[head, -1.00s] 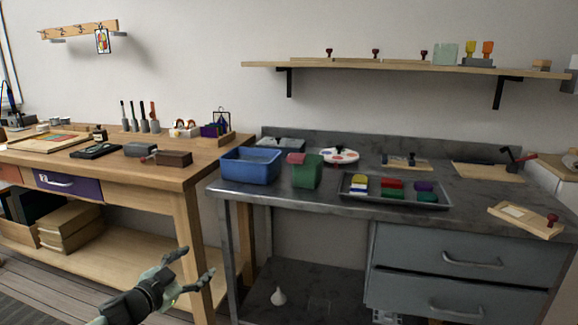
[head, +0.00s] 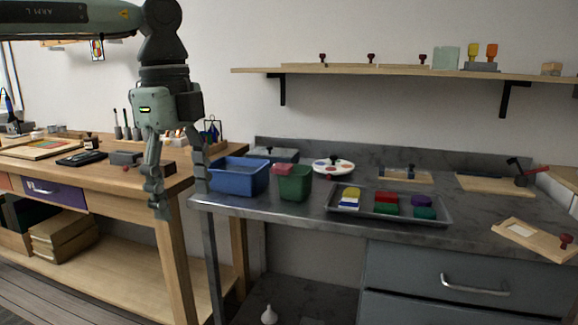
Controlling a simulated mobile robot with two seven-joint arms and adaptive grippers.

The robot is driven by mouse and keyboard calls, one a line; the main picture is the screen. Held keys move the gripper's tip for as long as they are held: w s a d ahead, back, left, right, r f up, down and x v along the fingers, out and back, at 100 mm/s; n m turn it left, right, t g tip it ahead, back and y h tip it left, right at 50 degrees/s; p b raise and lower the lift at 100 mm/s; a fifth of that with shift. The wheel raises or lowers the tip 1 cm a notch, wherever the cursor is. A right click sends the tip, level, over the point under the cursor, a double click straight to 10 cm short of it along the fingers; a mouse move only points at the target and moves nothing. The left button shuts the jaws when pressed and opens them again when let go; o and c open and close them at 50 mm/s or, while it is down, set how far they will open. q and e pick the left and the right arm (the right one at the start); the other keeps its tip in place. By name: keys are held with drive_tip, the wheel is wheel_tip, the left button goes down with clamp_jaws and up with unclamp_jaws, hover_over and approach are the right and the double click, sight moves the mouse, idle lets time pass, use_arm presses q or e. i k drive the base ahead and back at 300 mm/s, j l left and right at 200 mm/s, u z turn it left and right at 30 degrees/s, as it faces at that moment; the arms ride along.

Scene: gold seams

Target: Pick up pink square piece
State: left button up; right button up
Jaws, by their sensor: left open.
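A pinkish-red, flat, roughly square piece (head: 282,169) shows at the back left rim of the green bin (head: 296,187). I cannot tell whether it rests on the rim or stands inside. My left gripper (head: 181,202) hangs fingers down, open and empty, in front of the gap between the wooden bench and the grey table. It is to the left of the blue bin (head: 243,180), apart from the pink piece. My right gripper is not in view.
A grey tray (head: 340,212) with several coloured blocks lies right of the green bin. A white paint palette (head: 334,166) is behind it. A wooden board (head: 533,238) lies at the right. The wooden bench (head: 215,160) holds tools at the left. A shelf (head: 400,71) runs above.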

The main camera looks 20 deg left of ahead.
sight(277, 168)
drive_tip(key=i, duration=1.3)
